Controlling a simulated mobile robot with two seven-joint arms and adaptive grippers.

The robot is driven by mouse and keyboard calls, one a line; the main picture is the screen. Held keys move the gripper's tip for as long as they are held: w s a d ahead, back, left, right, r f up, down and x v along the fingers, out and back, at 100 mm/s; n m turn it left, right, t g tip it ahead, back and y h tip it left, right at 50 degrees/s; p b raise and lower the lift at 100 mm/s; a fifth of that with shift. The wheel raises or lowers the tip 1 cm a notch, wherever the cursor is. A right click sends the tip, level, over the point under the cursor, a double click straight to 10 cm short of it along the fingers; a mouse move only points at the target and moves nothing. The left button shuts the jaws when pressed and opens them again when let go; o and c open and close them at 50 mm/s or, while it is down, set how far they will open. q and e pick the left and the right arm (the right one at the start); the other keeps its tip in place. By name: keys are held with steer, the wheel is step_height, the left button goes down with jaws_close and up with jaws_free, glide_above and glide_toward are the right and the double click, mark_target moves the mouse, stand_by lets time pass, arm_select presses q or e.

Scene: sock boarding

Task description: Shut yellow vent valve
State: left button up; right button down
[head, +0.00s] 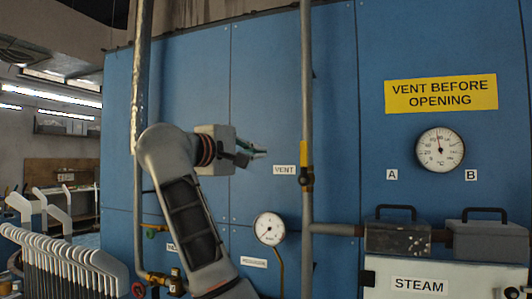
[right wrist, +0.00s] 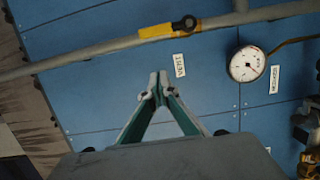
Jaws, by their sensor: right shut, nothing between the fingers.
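The vent valve's yellow lever (head: 304,153) lies in line with the vertical grey pipe, just right of the VENT label (head: 284,170), with a dark brass body at its lower end. In the right wrist view the yellow lever (right wrist: 157,31) lies along the pipe, above and apart from my fingers. My right gripper (head: 262,153) is shut and empty, left of the lever and pointing right at about its height. Its closed fingertips also show in the right wrist view (right wrist: 158,86), below the VENT label. My left gripper is not in view.
A pressure gauge (head: 269,229) is below the valve. A STEAM box (head: 419,284) with handled blocks and a horizontal pipe stands at lower right. Several smaller valves and pipes are at lower left. A rack of white sock boards (head: 75,262) is far left. The blue panel (head: 265,80) above is clear.

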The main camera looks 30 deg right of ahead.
mark_target(304, 163)
steer(key=d, duration=1)
steer(key=shift+w+p, duration=0.3)
steer(key=shift+p, duration=0.1)
steer(key=shift+d, duration=0.1)
steer(key=shift+d, duration=0.1)
